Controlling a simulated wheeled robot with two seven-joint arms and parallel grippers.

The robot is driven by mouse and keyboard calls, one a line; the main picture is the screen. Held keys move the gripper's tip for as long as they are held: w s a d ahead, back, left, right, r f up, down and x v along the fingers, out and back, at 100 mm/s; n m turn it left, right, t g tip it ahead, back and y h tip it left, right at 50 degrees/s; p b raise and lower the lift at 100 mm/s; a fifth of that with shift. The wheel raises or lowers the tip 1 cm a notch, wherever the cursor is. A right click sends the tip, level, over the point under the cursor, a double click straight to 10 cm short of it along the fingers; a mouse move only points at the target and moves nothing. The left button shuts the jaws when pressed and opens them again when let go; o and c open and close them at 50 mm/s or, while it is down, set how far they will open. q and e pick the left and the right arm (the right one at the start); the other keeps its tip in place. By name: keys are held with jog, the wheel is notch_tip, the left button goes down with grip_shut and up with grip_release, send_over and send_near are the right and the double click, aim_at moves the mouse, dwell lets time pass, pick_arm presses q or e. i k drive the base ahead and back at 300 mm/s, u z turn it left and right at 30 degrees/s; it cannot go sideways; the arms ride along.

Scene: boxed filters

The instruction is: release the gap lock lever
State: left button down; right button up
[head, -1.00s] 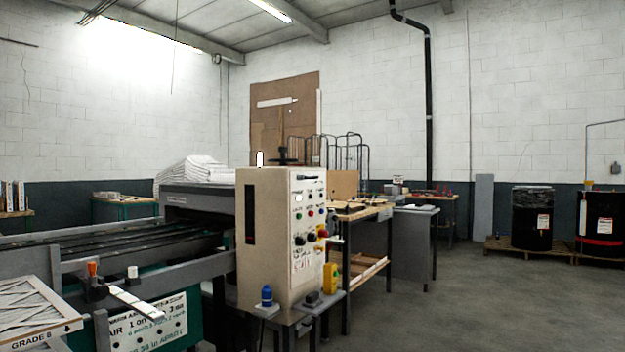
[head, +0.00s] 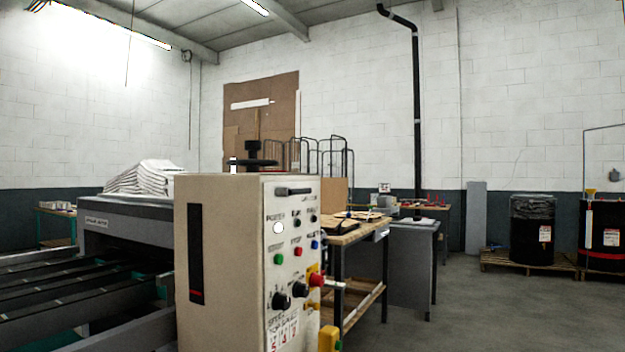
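The beige control cabinet (head: 225,265) of the machine stands at the centre left. A black handwheel (head: 252,162) with an upright hub sits on or just behind its top, with a small white upright piece (head: 233,164) beside it. The cabinet's right face carries buttons, black knobs (head: 279,301) and a red switch (head: 317,280) on a yellow plate. A short pale bar (head: 333,285) sticks out to the right of that switch. I cannot tell which part is the gap lock lever. Neither of my grippers is in view.
The machine's roller bed (head: 70,290) fills the lower left. A yellow box (head: 329,340) shows at the bottom edge by the cabinet. A wooden workbench (head: 355,228) stands behind the cabinet. Dark drums (head: 532,226) stand on pallets at right. The floor (head: 480,310) at right is clear.

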aim_at(279, 191)
jog(key=z, duration=0.25)
jog(key=i, duration=1)
jog(key=z, duration=0.2)
